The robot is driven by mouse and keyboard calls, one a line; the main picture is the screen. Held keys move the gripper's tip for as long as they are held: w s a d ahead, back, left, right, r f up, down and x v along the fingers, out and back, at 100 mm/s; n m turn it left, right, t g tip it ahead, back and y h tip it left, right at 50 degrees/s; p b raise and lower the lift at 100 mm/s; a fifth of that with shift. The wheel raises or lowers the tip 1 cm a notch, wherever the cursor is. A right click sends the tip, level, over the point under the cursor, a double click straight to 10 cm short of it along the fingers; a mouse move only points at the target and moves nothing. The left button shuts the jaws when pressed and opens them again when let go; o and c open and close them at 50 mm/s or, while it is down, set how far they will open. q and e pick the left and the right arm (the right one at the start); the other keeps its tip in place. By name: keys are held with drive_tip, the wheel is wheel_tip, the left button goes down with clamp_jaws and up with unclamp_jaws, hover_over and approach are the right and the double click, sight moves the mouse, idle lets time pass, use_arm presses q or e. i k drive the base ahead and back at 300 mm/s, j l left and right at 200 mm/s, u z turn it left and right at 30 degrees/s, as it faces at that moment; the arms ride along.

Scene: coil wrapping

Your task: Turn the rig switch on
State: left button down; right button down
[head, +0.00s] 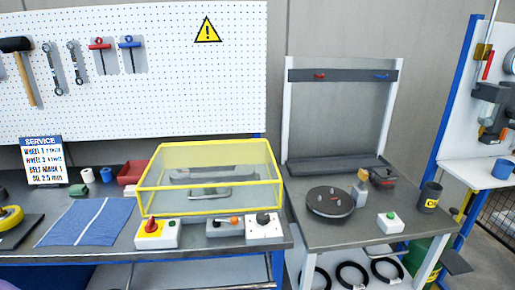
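No part is labelled as the rig switch. A white box with a red rotary knob on a yellow base (152,230) stands at the bench's front edge, left of centre. To its right are a grey box with an orange-tipped lever (224,226) and a white box with a black rotary knob (264,226). The red knob's exact setting is too small to read. A yellow-framed clear cover (208,178) stands just behind these boxes, over a grey fixture with a handle. Neither of my grippers is in view.
A blue cloth (88,222) and a service sign (43,160) are on the left of the bench (190,248). The right table (340,236) holds a black round plate (330,202), a green-button box (390,222) and a dark can (429,197). Black rings hang below it.

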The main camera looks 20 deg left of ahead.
sight(150, 226)
drive_tip(key=u, duration=1.65)
